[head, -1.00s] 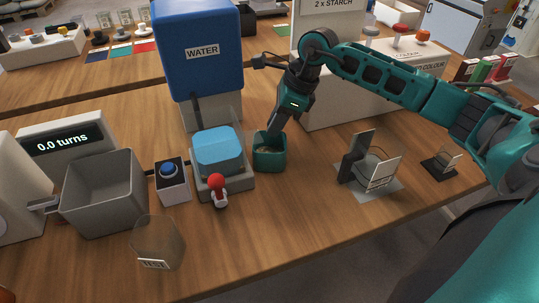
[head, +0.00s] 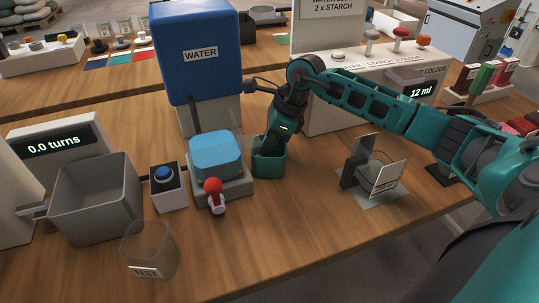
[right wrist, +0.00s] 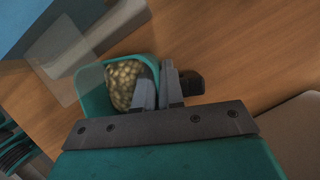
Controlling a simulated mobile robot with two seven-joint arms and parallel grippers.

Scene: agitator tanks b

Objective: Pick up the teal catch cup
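The teal catch cup (head: 268,164) stands on the wooden bench, just right of the blue-topped unit. In the right wrist view the cup (right wrist: 92,92) holds a heap of beige, grain-like pieces (right wrist: 122,82). My right gripper (head: 271,143) points down into the cup from above. In the right wrist view its fingers (right wrist: 158,88) are close together at the cup's wall, one inside and one outside, with the wall between them. The cup's base appears to rest on the bench. My left gripper is not in view.
The blue-topped unit (head: 219,155) with a red-knobbed lever (head: 213,187) stands close left of the cup. A blue water tank (head: 197,52) rises behind. Bench in front is clear.

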